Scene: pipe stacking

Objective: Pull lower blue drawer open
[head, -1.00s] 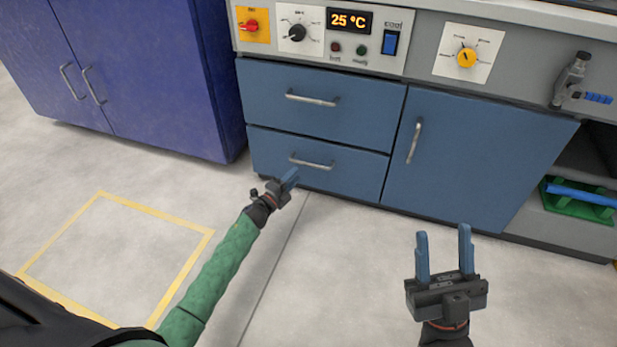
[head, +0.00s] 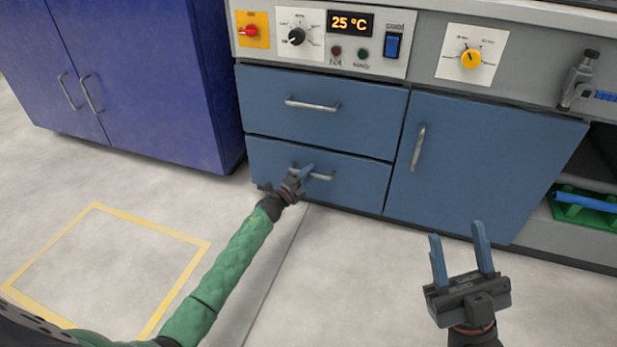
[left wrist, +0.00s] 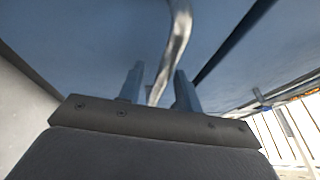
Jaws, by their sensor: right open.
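The lower blue drawer (head: 352,184) is shut, flush in the cabinet below the upper blue drawer (head: 375,120). Its silver bar handle (head: 320,176) is partly hidden by my left gripper (head: 305,172). In the left wrist view the handle (left wrist: 178,45) runs down between the two blue fingers of my left gripper (left wrist: 158,92). The fingers are apart, with gaps beside the handle, so the gripper is open around it. My right gripper (head: 459,252) is open and empty, in front of the blue door at the lower right.
A blue door (head: 475,165) with an upright handle is right of the drawers. A control panel (head: 330,35) is above. A dark blue cabinet (head: 130,80) stands at left. A blue pipe (head: 590,199) lies in a green holder at far right. The floor in front is clear.

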